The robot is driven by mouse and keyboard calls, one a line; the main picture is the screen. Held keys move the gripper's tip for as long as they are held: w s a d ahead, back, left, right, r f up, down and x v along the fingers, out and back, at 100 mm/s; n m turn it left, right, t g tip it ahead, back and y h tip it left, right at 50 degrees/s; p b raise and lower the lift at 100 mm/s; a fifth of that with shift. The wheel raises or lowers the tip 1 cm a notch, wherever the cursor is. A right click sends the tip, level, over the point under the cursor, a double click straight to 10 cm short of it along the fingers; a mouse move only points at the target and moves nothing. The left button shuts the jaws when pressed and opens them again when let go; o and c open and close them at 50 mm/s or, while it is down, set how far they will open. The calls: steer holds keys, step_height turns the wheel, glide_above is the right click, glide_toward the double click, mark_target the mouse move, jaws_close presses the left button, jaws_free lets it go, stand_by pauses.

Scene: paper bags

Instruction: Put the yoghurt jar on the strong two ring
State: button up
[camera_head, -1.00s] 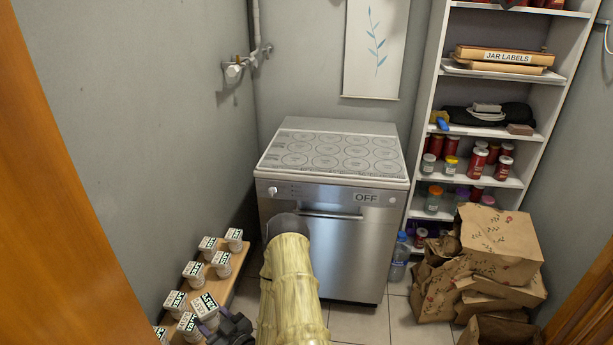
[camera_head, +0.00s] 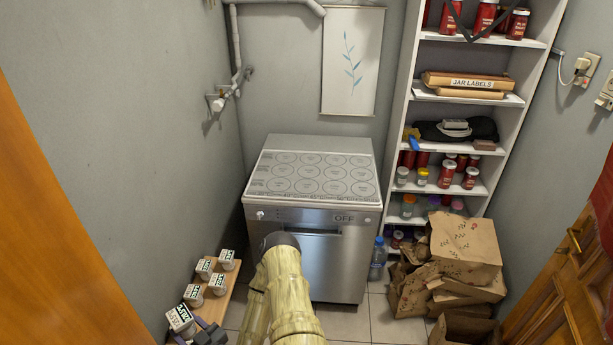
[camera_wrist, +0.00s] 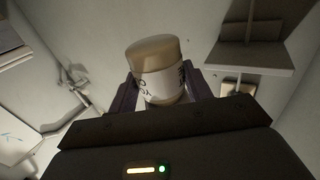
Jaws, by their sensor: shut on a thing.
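My gripper (camera_head: 207,335) is at the lower left of the head view, shut on a yoghurt jar (camera_head: 180,318). The jar's white, dark-lettered top faces the head camera. In the wrist view the held jar (camera_wrist: 160,75) has a tan end and a pale label with dark writing, and sits tilted between the dark fingers. A sheet printed with several rings (camera_head: 316,176) covers the top of the steel appliance. The ring labels are too small to read, so I cannot tell which is strong two. No jar stands on the rings.
Several similar jars (camera_head: 217,283) stand on a wooden board (camera_head: 237,284) at the left wall. The steel appliance (camera_head: 325,260) reads OFF. A white shelf unit (camera_head: 398,110) with jars stands right of it, with crumpled paper bags (camera_head: 465,250) in front. The ring sheet is clear.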

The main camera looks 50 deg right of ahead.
mark_target(175, 325)
steer(key=shift+h, duration=0.3)
steer(key=r+p, duration=0.2)
steer(key=a+r+p, duration=0.1)
steer(key=r+p, duration=0.2)
steer(key=a+r+p, duration=0.1)
steer(key=r+p, duration=0.2)
steer(key=shift+a, duration=0.1)
steer(key=shift+f, duration=0.1)
